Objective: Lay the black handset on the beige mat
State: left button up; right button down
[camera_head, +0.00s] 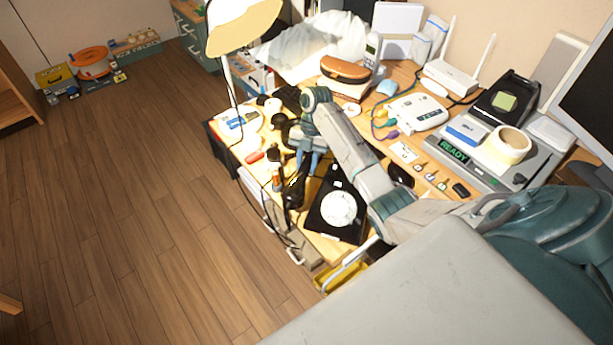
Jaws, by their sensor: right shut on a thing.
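My right gripper (302,176) reaches down over the front edge of the desk, left of the black dial phone (350,226) with its white dial. It is shut on the black handset (293,195), which shows just below the fingers, partly hidden by them. A dark cord hangs near it past the desk's front edge. I cannot tell whether the handset touches the desk. I cannot make out the beige mat for certain. My left gripper is not in view.
The desk is crowded. A lamp (243,27) stands at the back left. A white router (451,77), a tape roll (507,146) and a grey "READY" machine (470,158) stand to the right. Small loose items lie left of my gripper.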

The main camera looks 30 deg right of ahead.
jog(key=shift+f, duration=0.25)
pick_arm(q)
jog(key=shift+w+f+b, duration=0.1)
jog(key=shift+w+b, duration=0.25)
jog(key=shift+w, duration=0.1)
pick_arm(e)
jog(key=shift+f, duration=1.55)
jog(key=c, duration=1.1)
grip_release()
jog(key=shift+f, duration=0.15)
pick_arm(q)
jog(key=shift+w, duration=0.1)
